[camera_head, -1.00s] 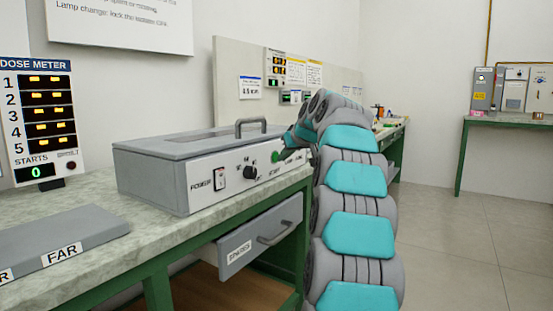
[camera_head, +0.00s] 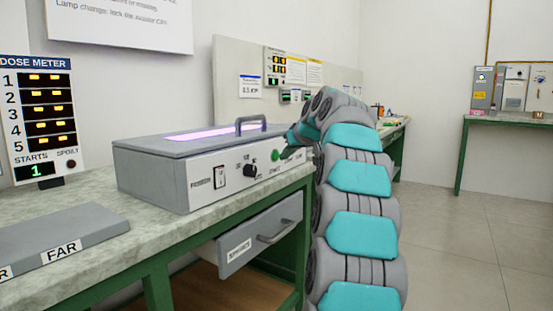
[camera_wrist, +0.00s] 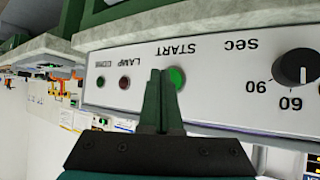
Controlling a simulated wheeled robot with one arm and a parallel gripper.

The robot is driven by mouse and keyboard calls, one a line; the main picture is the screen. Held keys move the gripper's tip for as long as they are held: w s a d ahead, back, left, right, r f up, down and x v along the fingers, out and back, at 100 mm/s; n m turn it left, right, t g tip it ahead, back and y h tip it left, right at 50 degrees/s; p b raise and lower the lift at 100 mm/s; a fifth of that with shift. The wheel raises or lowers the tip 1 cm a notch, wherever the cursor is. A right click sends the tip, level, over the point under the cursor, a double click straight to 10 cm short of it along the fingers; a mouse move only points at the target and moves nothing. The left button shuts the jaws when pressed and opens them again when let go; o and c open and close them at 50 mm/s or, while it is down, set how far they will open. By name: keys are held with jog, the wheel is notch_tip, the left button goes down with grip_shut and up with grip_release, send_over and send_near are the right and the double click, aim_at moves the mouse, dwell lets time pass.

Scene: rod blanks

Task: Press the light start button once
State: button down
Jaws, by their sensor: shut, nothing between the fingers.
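The round green START button (camera_head: 276,155) is on the front panel of the grey exposure box (camera_head: 150,180). In the wrist view the button (camera_wrist: 177,78) shows beside the fingertips, partly covered by them. My gripper (camera_wrist: 161,76) is shut and empty, pointing at the panel. In the head view it is just right of the button; the gap to the panel is hard to judge. A purple-white glow (camera_head: 215,132) shows through the box's lid. The STARTS display (camera_head: 38,170) on the dose meter reads 1.
A dial (camera_wrist: 297,67) sits beside the button. The box stands on a bench (camera_head: 170,223) above a slightly open drawer (camera_head: 262,238). A grey slab marked FAR (camera_head: 75,230) lies at front left. Floor at right is clear.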

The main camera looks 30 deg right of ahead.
jog(key=shift+s, duration=0.25)
jog(key=s, duration=0.1)
jog(key=s+d+b, duration=0.1)
jog(key=s, duration=0.1)
jog(key=s+d, duration=0.1)
jog(key=shift+s+b, duration=0.3)
jog(key=shift+b, duration=0.1)
dwell(0.9)
